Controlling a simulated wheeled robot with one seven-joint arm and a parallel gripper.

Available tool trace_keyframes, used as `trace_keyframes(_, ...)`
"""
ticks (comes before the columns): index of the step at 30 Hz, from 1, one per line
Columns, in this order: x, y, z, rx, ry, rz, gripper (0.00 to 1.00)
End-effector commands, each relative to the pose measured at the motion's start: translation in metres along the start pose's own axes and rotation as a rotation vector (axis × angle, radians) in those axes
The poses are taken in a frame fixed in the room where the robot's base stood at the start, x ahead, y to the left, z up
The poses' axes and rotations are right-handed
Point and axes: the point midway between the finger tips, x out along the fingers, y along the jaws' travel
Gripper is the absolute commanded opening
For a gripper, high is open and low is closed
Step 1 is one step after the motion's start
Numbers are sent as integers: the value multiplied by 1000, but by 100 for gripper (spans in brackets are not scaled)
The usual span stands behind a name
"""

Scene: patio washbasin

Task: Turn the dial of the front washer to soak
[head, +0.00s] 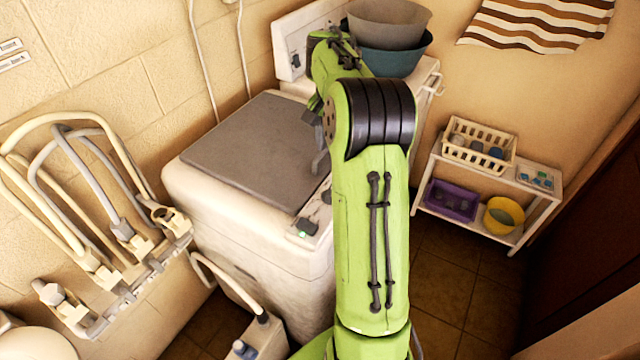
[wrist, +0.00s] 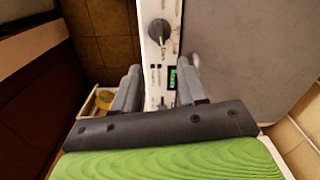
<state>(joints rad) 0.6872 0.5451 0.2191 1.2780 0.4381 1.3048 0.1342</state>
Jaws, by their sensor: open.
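The front washer (head: 265,255) is a white machine with a grey lid (head: 255,150). Its control panel runs along the lid's right edge in the head view, partly hidden by my arm. In the wrist view the dark round dial (wrist: 158,31) sits on the white panel near the top, with small printed marks around it. A small green display (wrist: 172,78) lies below the dial. My gripper (wrist: 157,80) is open and empty over the panel, its fingers apart on either side of the display. The dial lies beyond the fingertips and appears untouched. I cannot read the dial's setting.
Behind the front washer stands another white machine with stacked basins (head: 385,28) on it. A white shelf (head: 437,157) with a basket (head: 478,148) stands at right. Tiled floor (head: 455,275) is clear between the washer and shelf.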

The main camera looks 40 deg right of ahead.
Motion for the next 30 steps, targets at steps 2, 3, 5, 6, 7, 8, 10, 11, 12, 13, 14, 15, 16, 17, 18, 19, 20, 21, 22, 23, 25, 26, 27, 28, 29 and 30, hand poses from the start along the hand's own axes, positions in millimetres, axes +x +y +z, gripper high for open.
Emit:
trace_keyframes(2,21,1,1,-1,-5,2,42)
trace_keyframes(3,31,1,1,-1,-5,3,42)
trace_keyframes(5,47,1,1,-1,-7,3,42)
trace_keyframes(6,57,1,1,-1,-7,3,42)
trace_keyframes(7,64,1,1,-1,-6,3,42)
trace_keyframes(8,72,1,1,-2,-5,3,42)
trace_keyframes(10,90,1,1,-2,-6,3,42)
trace_keyframes(11,97,1,2,-2,-6,3,42)
trace_keyframes(12,106,1,1,-2,-5,2,42)
trace_keyframes(13,113,1,2,-3,-6,3,42)
trace_keyframes(14,119,0,2,-4,-5,2,42)
trace_keyframes(15,127,0,1,-3,-4,2,42)
trace_keyframes(16,132,1,1,-3,-5,2,42)
trace_keyframes(17,136,0,1,-3,-3,2,42)
trace_keyframes(18,141,0,1,-4,-2,2,42)
trace_keyframes(19,144,0,1,-4,-1,1,42)
trace_keyframes(20,146,0,1,-4,-1,1,42)
trace_keyframes(21,148,0,1,-4,-1,1,42)
trace_keyframes(22,149,0,1,-4,-1,1,42)
trace_keyframes(23,149,0,1,-4,-1,1,42)
trace_keyframes(25,149,0,1,-4,0,1,42)
trace_keyframes(26,149,0,1,-4,0,1,42)
trace_keyframes(27,149,0,1,-4,0,1,42)
trace_keyframes(28,149,0,1,-4,0,1,42)
trace_keyframes(29,149,0,1,-4,0,1,40)
trace_keyframes(30,149,0,1,-4,0,1,34)
